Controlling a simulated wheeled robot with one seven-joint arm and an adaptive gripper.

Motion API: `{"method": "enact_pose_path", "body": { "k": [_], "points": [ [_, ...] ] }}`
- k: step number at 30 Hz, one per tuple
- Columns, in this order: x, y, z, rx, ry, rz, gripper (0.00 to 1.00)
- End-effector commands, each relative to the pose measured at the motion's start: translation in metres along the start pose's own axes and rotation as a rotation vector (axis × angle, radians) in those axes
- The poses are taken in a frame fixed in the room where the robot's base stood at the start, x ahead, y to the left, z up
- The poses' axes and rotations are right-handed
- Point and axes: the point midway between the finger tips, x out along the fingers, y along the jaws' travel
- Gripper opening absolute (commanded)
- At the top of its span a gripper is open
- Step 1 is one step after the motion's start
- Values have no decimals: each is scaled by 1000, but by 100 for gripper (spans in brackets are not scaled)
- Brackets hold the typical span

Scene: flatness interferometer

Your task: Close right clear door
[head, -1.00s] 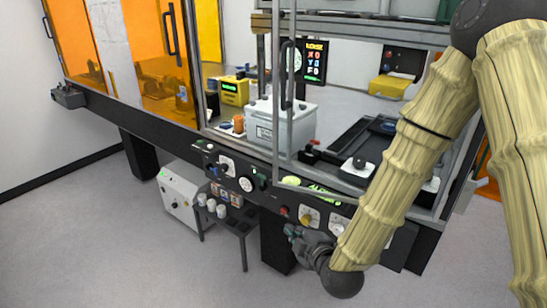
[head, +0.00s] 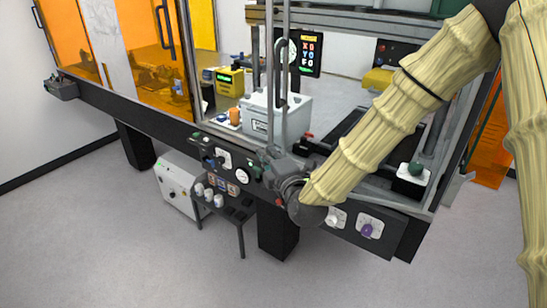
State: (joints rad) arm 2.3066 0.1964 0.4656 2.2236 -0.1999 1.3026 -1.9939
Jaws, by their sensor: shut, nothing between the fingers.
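The right clear door is a see-through panel in a grey metal frame (head: 270,60), with a dark upright handle (head: 283,80) near its left edge. Its left edge stands partway across the bench front, with a gap between it and the post beside the orange panels. My gripper (head: 270,158) is shut and empty, close to the lower end of the door's left frame, below the handle. I cannot tell whether it touches the frame. My arm hides part of the door's right side and lower rail.
Behind the door line are a white box (head: 262,118), a yellow instrument (head: 230,82) and a lit display (head: 311,55). Knobs line the black front rail (head: 400,228). Orange panels (head: 155,55) stand at left. Below are a white control box (head: 178,190) and a small black table (head: 238,213).

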Motion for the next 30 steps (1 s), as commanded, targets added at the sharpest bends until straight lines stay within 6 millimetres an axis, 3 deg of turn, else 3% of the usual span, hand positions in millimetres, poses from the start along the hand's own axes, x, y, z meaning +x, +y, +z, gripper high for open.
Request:
{"method": "enact_pose_path", "body": {
  "k": [6,12,30],
  "points": [
    [32,2,0,3,-1,0,0],
    [48,2,18,2,-3,-1,0],
    [60,0,28,1,0,-1,0]
  ]
}}
